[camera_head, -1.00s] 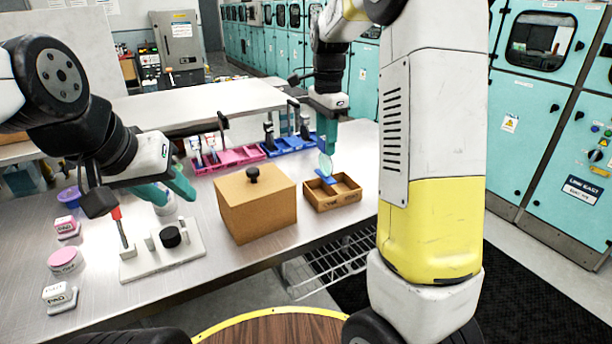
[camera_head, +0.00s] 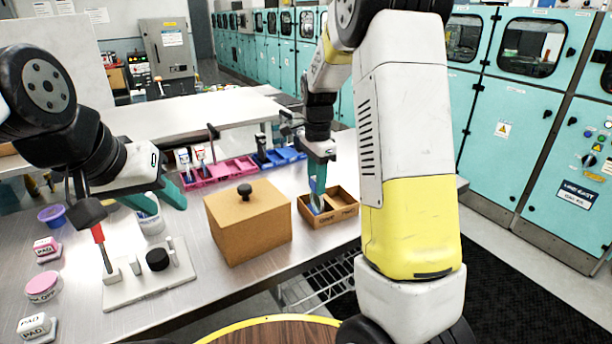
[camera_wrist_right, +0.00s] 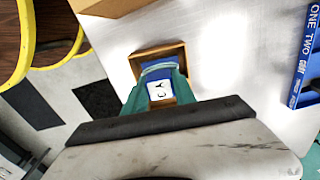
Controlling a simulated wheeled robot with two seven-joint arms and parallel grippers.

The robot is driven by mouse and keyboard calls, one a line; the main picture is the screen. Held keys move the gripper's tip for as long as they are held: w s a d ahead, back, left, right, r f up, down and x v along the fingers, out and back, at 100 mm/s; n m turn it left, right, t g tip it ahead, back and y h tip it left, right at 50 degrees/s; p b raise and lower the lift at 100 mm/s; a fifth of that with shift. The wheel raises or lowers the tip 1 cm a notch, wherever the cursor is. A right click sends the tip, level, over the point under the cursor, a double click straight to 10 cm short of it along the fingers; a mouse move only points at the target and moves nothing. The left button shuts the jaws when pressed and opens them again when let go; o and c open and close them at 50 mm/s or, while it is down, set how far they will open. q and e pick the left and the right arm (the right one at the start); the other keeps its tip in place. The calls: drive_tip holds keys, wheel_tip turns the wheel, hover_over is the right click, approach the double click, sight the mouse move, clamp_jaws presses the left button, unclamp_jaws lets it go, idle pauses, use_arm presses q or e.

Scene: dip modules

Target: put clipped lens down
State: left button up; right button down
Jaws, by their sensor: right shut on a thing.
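My right gripper (camera_head: 317,186) points down over the small brown two-compartment tray (camera_head: 331,221). It is shut on the clipped lens (camera_head: 316,205), whose blue clip shows at the tray's left compartment. In the right wrist view, the blue clip with a white label (camera_wrist_right: 161,90) sits between the teal fingers (camera_wrist_right: 158,95), with the tray (camera_wrist_right: 140,56) around it. I cannot tell whether the clip touches the tray floor; fingers hide most of the lens. My left gripper (camera_head: 163,205) is open and empty above the left part of the bench.
A brown box with a black knob (camera_head: 249,225) stands just left of the tray. Pink (camera_head: 222,170) and blue (camera_head: 283,157) racks lie behind. A white board with a red-handled tool (camera_head: 125,293), pads (camera_head: 36,326) and a purple cup (camera_head: 52,215) are at the left.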

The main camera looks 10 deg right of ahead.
drive_tip(key=shift+f, duration=0.2)
drive_tip(key=c, duration=1)
unclamp_jaws()
wheel_tip(320, 180, up, 12)
drive_tip(key=s+r+n+t, duration=0.1)
drive_tip(key=s+n+t, duration=0.1)
drive_tip(key=s+n, duration=0.3)
drive_tip(key=s+a+r+n+t+y, duration=0.1)
drive_tip(key=s+n, duration=0.4)
drive_tip(key=s, duration=0.6)
drive_tip(key=s+a+n+t+y, duration=0.1)
drive_tip(key=s+n+t, duration=0.2)
drive_tip(key=s+n, duration=0.2)
drive_tip(key=shift+s+a+r, duration=0.1)
drive_tip(key=shift+s+r, duration=0.1)
drive_tip(key=shift+s, duration=0.65)
drive_tip(key=shift+s+r, duration=0.2)
drive_tip(key=shift+s, duration=0.6)
